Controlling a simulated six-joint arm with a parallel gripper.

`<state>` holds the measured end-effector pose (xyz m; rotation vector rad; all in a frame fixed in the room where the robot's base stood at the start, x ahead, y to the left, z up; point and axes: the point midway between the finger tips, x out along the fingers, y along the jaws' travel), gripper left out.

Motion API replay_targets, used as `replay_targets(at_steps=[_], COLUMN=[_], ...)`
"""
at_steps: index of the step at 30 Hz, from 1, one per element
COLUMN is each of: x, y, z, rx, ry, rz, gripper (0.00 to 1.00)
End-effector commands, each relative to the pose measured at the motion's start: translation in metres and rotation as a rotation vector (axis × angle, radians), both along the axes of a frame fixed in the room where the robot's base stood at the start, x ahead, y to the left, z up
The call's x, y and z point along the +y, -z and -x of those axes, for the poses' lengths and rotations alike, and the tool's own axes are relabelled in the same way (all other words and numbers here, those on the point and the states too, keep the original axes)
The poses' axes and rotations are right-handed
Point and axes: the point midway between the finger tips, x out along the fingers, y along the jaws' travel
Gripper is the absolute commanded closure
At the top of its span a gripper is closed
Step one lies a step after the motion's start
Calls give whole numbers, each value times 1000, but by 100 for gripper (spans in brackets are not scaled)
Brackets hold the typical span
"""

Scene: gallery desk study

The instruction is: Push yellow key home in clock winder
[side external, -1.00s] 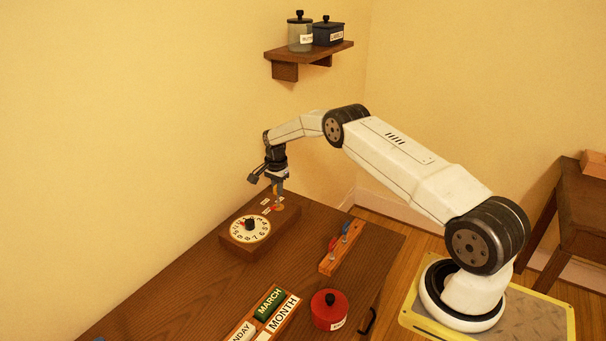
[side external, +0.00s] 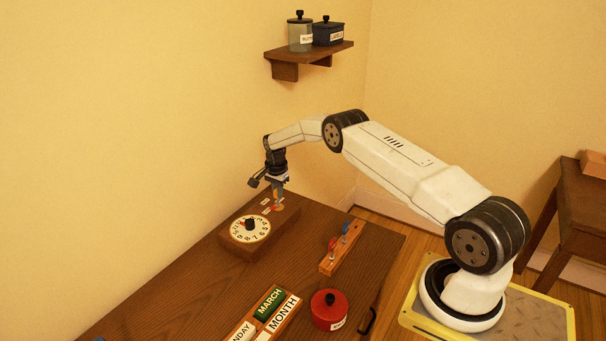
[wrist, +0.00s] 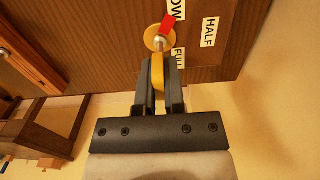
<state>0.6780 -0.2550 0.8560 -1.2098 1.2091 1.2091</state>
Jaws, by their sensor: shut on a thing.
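The clock winder is a wooden block (side external: 270,233) with a white numbered dial (side external: 262,232) and a black centre knob. At its far end a round yellow plate (wrist: 149,38) with a red pointer (wrist: 167,24) sits among labels, HALF and FULL among them. My gripper (side external: 277,205) is over that end, pointing down. In the wrist view my gripper (wrist: 160,108) is shut on the yellow key (wrist: 157,72). The key's metal shaft meets the middle of the plate; how deep it sits is hidden.
A wooden rack (side external: 327,266) holds a red key (side external: 332,244) and a blue key (side external: 345,228). A red lidded pot (side external: 328,312) and a MARCH/MONTH block holder (side external: 262,325) stand nearer the front. The wall is close behind the winder. A shelf (side external: 325,50) with two jars hangs above.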

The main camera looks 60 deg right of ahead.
Motion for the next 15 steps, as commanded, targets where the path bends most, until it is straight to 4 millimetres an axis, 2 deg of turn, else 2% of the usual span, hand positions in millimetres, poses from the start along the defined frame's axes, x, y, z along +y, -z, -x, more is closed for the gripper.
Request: replay_targets(at_steps=[9, 10, 13, 15], x=[0, 0, 0, 0], y=[1, 1, 1, 1], z=[0, 0, 0, 0], rx=[-1, -1, -1, -1], ry=[0, 0, 0, 0], rz=[0, 0, 0, 0], gripper=[100, 78, 47, 47])
